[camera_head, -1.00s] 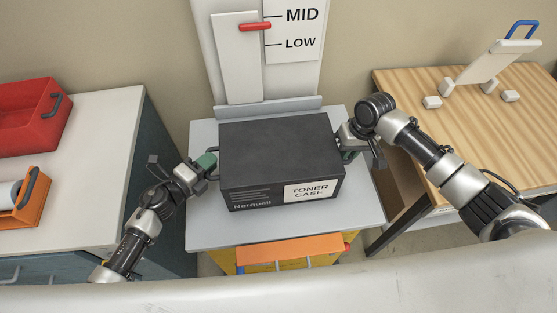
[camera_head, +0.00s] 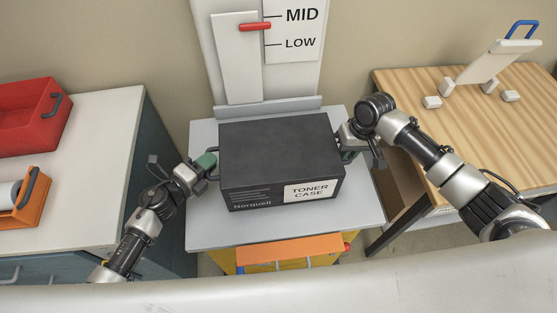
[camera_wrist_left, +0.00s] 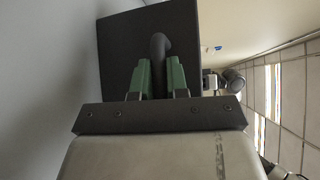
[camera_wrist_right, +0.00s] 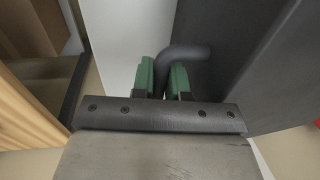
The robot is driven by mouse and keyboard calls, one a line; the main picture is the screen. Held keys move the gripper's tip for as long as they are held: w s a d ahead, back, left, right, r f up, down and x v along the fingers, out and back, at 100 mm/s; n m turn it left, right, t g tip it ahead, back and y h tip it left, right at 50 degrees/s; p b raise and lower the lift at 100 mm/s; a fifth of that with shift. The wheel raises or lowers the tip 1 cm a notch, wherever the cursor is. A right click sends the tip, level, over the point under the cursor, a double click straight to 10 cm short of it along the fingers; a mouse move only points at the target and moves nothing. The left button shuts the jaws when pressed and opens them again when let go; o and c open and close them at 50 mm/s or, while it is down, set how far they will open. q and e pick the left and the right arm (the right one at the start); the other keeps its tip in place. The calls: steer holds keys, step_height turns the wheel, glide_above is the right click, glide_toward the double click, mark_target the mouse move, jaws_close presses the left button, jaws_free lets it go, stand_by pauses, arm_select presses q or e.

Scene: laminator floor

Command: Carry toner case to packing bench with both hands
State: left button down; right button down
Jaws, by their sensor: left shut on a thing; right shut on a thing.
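The toner case (camera_head: 280,155) is a dark box with a white "TONER CASE" label. In the head view it sits on a light grey platform (camera_head: 240,238) in the middle. My left gripper (camera_head: 211,165) is at the case's left side; in the left wrist view its green fingers (camera_wrist_left: 160,78) are shut around a dark handle (camera_wrist_left: 160,45). My right gripper (camera_head: 345,148) is at the right side; in the right wrist view its green fingers (camera_wrist_right: 162,80) are shut around the other handle (camera_wrist_right: 185,53). The case looks level; any gap below it cannot be told.
A white-topped cabinet (camera_head: 100,130) at the left carries a red bin (camera_head: 30,115) and an orange bin (camera_head: 32,200). A MID/LOW scale (camera_head: 292,30) stands behind the platform.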

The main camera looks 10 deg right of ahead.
arm_select(q)
steer(key=shift+r, duration=0.1)
arm_select(e)
steer(key=shift+w+r, duration=0.1)
steer(key=shift+r, duration=0.1)
stand_by(0.4)
